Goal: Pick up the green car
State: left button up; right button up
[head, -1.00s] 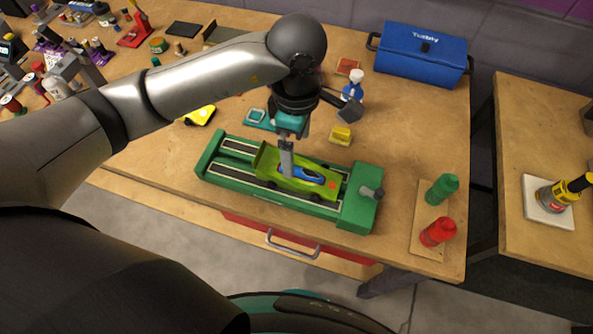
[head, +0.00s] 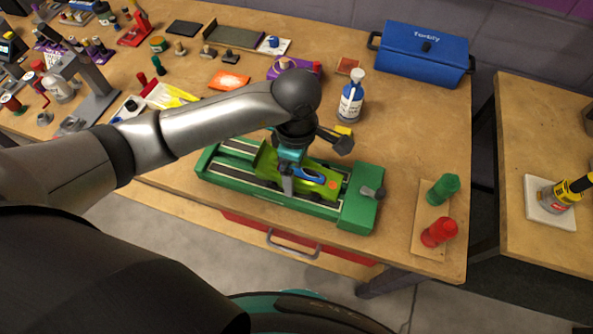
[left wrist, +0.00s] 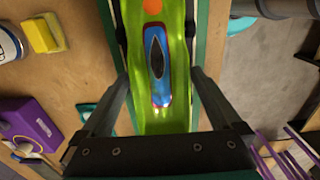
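The green car (head: 318,183) has a blue cockpit patch and an orange spot. It sits on the green slot track (head: 222,180) at the front of the workbench. My left gripper (head: 286,182) is lowered over the car's rear half, pointing down. In the left wrist view the gripper (left wrist: 161,80) has its fingers apart, one on each side of the green car (left wrist: 159,120), with narrow gaps visible. The gripper hides part of the car's rear in the head view. My right gripper is not in view.
A white-and-blue bottle (head: 350,97) and a yellow block (head: 343,131) stand behind the track. A blue toolbox (head: 423,55) is at the back. The bench between bottle and board is clear.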

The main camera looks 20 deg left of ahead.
pick_arm(q)
jog(key=c, duration=1.4)
notch_tip(320, 180, up, 20)
jog(key=shift+r+p, duration=0.1)
jog(key=shift+p, duration=1.05)
